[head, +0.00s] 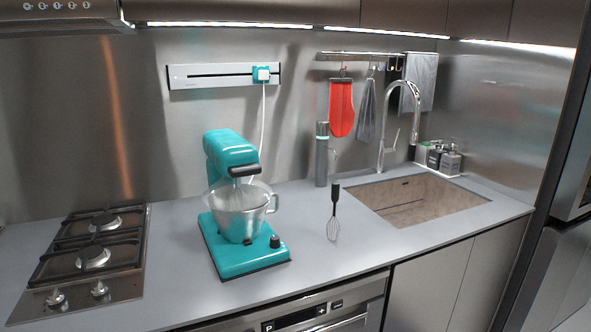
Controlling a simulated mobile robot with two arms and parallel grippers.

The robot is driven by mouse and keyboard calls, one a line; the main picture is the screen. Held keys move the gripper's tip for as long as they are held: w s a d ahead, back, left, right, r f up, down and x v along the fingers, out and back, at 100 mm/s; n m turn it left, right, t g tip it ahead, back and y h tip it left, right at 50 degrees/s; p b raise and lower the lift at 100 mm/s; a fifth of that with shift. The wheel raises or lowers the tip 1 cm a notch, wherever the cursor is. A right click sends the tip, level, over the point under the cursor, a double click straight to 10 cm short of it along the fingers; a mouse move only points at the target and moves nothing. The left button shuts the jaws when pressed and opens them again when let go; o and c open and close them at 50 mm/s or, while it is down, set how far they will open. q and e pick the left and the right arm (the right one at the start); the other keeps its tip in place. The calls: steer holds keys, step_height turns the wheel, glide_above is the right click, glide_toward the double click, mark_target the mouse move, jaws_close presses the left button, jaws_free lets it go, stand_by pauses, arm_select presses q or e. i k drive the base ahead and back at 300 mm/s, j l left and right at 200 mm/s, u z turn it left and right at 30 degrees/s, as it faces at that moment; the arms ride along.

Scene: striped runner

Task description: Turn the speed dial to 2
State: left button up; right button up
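A teal stand mixer (231,160) stands on the grey counter, left of the middle of the head view. Its head is over a steel bowl (238,222) with a clear guard around the top. A small dark knob (274,241), which looks like the speed dial, sits at the right front of the mixer's teal base (238,264). Its markings and setting are too small to read. The mixer's white cord runs up to a plug (261,74) in a wall rail. Neither of my grippers shows in the head view.
A gas hob (88,255) lies left of the mixer. A whisk (334,215), a grey cylinder (322,155) and a sink (415,199) with a tall tap (389,120) are to the right. The grey counter (310,262) is clear just right of the mixer base.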

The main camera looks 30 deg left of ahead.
mark_target(275, 239)
steer(key=u, duration=1.25)
